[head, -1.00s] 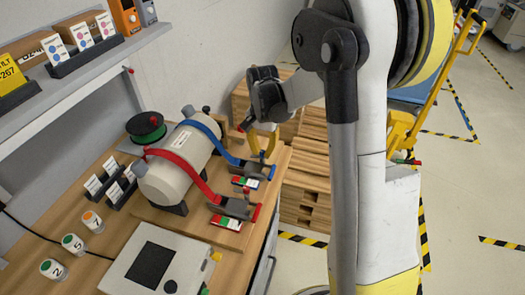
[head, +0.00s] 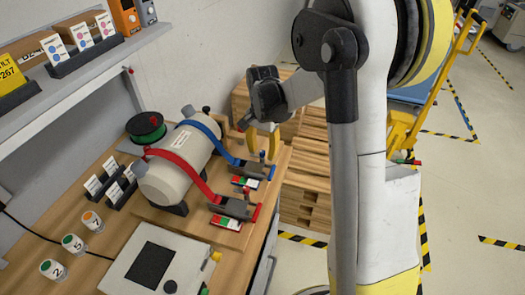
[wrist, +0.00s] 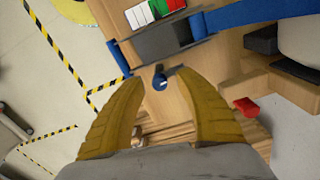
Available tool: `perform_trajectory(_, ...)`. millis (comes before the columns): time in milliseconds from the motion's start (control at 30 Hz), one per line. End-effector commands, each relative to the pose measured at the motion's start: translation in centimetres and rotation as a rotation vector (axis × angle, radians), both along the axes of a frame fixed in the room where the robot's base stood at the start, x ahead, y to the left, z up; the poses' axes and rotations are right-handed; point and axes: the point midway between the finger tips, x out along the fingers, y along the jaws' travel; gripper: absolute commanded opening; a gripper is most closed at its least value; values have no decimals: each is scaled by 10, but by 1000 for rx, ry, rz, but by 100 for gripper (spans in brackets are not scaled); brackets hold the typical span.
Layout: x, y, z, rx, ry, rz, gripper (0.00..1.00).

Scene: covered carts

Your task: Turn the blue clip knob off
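The blue clip (head: 250,169) sits on the wooden board at the end of the blue strap (head: 215,135) around a grey tank. In the wrist view the clip (wrist: 165,40) is ahead of the fingers, with a white, green and red label strip (wrist: 155,10). My gripper (head: 262,153) is open over the board's far end. Its two yellow fingers also show in the wrist view (wrist: 161,76), one on each side of the knob.
The red strap (head: 185,170) and its clip (head: 236,208) lie nearer on the same board. The tank (head: 165,180) and a green spool (head: 146,127) stand to the left. A grey control box (head: 140,258) is in front. Stacked wood (head: 305,170) stands behind the bench.

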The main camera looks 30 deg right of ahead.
Motion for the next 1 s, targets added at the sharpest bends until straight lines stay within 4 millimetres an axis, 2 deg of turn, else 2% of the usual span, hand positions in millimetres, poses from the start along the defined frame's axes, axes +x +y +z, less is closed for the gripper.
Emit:
perform_trajectory(200, 0, 0, 1, 0, 0, 0, 41)
perform_trajectory(333, 0, 0, 12, 0, 0, 0, 41)
perform_trajectory(700, -1, 0, 90, 0, 0, 0, 41)
perform_trajectory(833, 0, 0, 109, 0, 0, 0, 41)
perform_trajectory(1000, 0, 0, 120, 0, 0, 0, 41)
